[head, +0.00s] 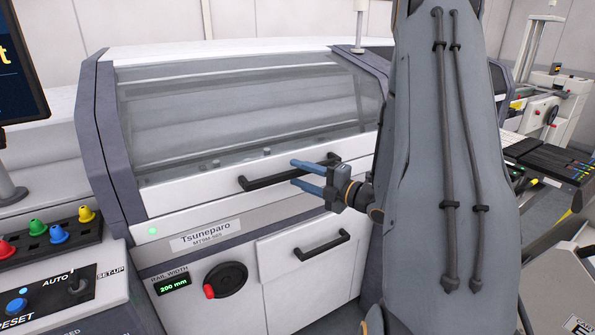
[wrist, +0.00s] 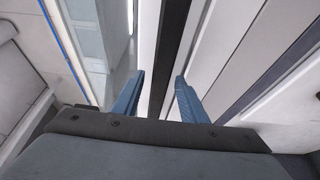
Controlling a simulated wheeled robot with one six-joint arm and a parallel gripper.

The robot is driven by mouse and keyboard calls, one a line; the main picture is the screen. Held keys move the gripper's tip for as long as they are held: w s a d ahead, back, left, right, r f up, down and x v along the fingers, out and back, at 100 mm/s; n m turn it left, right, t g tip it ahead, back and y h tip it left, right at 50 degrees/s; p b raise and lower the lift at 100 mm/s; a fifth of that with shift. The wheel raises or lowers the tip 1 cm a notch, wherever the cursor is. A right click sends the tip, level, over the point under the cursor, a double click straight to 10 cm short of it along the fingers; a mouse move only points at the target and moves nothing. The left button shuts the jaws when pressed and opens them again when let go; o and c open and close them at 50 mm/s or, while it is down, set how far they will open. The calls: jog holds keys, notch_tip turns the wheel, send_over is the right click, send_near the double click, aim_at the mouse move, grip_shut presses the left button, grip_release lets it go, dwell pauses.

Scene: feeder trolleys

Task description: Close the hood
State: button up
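The hood (head: 245,112) is the slanted cover with a clear window and a white lower edge on the machine front. It looks lowered onto the body; I cannot tell whether it is fully shut. Its black bar handle (head: 262,182) runs across the white edge. My gripper (head: 293,172) is open at the handle's right half, one finger above the bar and one below. In the wrist view, a dark bar (wrist: 172,45) passes between the two spread blue fingers (wrist: 158,95). I see no firm contact.
Below the hood are a drawer with a second black handle (head: 323,244), a rail-width crank (head: 226,280) and a small green light (head: 152,231). A button box (head: 50,240) and a monitor (head: 22,65) stand at left. Another machine (head: 548,110) stands at right.

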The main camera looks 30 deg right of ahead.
jog(key=shift+w+a, duration=0.25)
jog(key=shift+w, duration=0.4)
grip_shut()
jog(key=s+r+g+p, duration=0.1)
jog(key=s+r+p, duration=0.3)
jog(key=r+p, duration=0.2)
jog(key=shift+r+m+g+h+p, duration=0.3)
jog(key=shift+r+m+p, duration=0.1)
jog(key=shift+r, duration=0.4)
jog(key=shift+d, duration=0.1)
